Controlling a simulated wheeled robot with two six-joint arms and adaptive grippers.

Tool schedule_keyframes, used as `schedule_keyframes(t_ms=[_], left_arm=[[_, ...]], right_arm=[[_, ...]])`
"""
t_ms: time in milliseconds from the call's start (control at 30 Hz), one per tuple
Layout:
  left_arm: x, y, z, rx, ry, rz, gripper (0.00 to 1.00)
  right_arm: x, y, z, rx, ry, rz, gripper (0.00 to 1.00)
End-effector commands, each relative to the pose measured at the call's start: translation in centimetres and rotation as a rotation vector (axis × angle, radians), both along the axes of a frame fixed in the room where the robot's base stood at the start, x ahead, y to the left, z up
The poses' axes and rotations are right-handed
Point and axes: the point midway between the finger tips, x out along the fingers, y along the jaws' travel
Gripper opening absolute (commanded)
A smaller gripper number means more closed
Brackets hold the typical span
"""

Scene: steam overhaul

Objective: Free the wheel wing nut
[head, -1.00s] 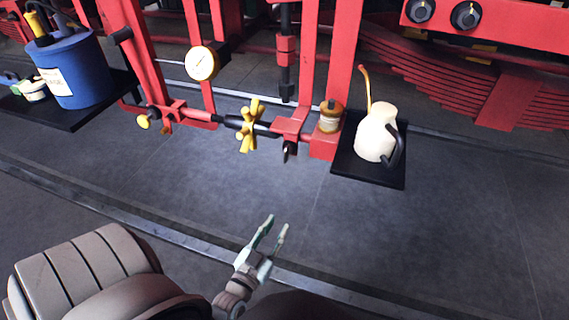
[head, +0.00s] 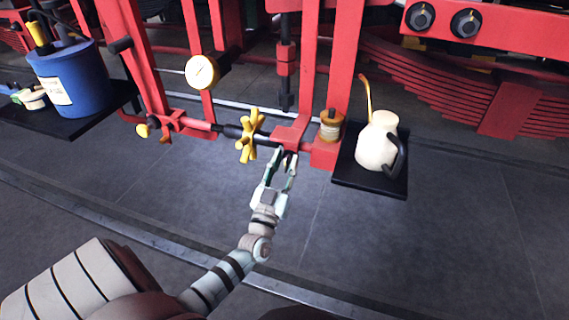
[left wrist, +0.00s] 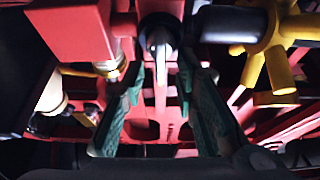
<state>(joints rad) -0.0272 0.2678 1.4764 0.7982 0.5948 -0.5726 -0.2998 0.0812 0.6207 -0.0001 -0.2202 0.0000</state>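A yellow handwheel (head: 249,135) sits on a dark shaft along the red bar. It also shows at the upper right of the left wrist view (left wrist: 272,42). Right of it in the head view, a small dark wing nut (head: 289,157) hangs under a red block (head: 289,138). In the left wrist view the nut (left wrist: 160,42) shows a pale metal face at upper centre. My left gripper (head: 283,164) is open just below the block, its green fingers (left wrist: 161,78) on either side of the nut with gaps visible. Fingertip contact cannot be told. My right gripper is out of view.
A cream oil can (head: 376,143) stands on a black shelf (head: 368,184) at right. A brass-coloured cup (head: 330,125) is beside it. A dial gauge (head: 202,71) is above left, and a blue bucket (head: 72,80) stands far left. The floor in front is clear.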

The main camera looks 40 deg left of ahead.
Motion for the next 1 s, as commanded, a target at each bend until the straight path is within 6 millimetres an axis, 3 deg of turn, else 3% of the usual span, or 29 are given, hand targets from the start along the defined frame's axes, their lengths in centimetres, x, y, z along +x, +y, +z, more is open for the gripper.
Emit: schedule_keyframes(t_ms=[133,300,333,733,1000], left_arm=[[0.0,0.0,0.0,0.000,0.000,0.000,0.27],[0.0,0.0,0.0,0.000,0.000,0.000,0.01],[0.0,0.0,0.0,0.000,0.001,-0.001,0.00],[0.1,-0.2,-0.1,-0.022,-0.004,-0.005,0.00],[0.0,0.0,0.0,-0.136,-0.041,-0.004,0.00]], right_arm=[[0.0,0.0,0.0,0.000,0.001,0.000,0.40],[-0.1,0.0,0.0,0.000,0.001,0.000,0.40],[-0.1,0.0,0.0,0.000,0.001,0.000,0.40],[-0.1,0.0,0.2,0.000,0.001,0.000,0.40],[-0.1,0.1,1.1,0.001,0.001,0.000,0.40]])
